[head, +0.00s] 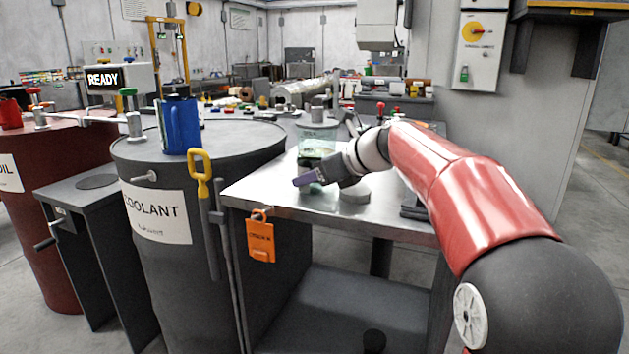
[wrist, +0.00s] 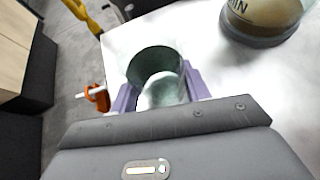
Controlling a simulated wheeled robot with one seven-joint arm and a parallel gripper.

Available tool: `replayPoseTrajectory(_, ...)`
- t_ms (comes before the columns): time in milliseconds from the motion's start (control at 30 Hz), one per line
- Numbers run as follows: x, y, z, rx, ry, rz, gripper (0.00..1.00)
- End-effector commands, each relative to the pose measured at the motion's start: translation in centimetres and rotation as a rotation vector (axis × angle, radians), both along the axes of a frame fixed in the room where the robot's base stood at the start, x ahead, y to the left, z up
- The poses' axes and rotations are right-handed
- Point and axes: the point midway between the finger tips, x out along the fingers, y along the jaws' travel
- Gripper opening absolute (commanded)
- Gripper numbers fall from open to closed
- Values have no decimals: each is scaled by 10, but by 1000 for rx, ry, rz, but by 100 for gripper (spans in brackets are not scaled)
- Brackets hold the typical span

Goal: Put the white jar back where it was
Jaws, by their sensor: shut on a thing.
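My gripper (head: 318,180) is low over the metal bench top (head: 250,190). Its purple fingers (wrist: 160,92) are shut on a greenish, see-through, open-topped vessel (wrist: 152,62) with a whitish round shape inside or seen through it. I cannot tell if this is the white jar, as no plainly white jar shows. In the head view the fingers hide most of it. I cannot tell whether its base touches the bench. A clear bin jar (head: 317,146) with contents stands behind the gripper; in the wrist view it shows at the upper right (wrist: 262,18).
A coolant barrel (head: 135,240) with a blue jug (head: 181,125) on top stands left of the bench. A yellow handle (head: 200,170) and an orange tag (head: 260,241) are at the bench's left side.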

Motion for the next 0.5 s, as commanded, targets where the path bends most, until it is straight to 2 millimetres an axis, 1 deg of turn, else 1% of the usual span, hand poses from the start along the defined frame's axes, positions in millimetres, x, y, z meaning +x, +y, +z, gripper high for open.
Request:
replayPoseTrajectory(167,0,0,-1,0,1,0,19)
replayPoseTrajectory(200,0,0,-1,0,0,0,51)
replayPoseTrajectory(333,0,0,-1,0,0,0,68)
replayPoseTrajectory(500,0,0,-1,0,0,0,69)
